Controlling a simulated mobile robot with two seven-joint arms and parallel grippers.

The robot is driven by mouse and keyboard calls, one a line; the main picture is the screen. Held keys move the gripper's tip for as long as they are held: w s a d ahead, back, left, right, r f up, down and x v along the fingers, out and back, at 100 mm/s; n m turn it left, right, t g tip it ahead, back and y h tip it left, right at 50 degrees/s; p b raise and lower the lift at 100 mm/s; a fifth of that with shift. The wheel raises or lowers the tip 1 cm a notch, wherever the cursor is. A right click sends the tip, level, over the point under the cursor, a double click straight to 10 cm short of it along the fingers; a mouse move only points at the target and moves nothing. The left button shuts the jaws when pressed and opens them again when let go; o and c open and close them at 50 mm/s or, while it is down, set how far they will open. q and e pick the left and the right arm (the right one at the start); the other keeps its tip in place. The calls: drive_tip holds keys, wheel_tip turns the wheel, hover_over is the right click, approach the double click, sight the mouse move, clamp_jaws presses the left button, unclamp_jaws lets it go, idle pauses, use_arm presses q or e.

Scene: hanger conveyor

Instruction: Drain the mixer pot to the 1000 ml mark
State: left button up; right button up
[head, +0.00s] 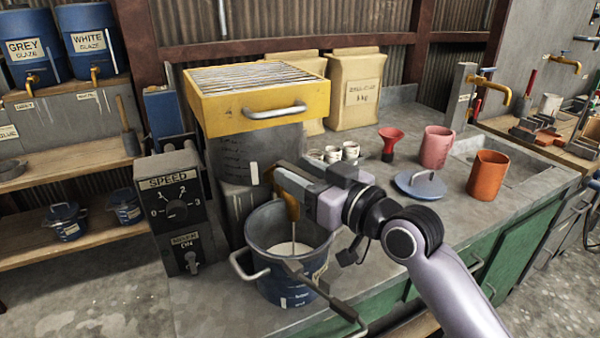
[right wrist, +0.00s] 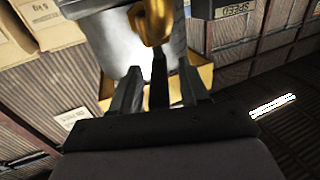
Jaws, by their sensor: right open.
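The grey mixer pot (head: 240,150) stands under a yellow slatted tray, with dark marks too small to read on its front. Its brass tap (right wrist: 156,22) shows in the right wrist view and is mostly hidden behind my gripper in the head view. My right gripper (head: 282,190) is at this tap; its open fingers (right wrist: 158,95) stand on either side of a dark lever (right wrist: 158,75), and I cannot tell whether they touch it. A blue bucket (head: 275,288) below holds pale liquid; a thin pale line above it may be a stream. My left gripper is not in view.
A speed control box (head: 176,207) stands left of the bucket. A dark bar (head: 322,290) crosses the bucket's front right. A blue lid (head: 420,185), red funnel (head: 390,140), pink cup (head: 436,147) and orange cup (head: 487,176) stand on the worktop to the right.

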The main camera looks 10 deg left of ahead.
drive_tip(key=b+v, duration=0.1)
drive_tip(key=v, duration=0.6)
idle(6.6)
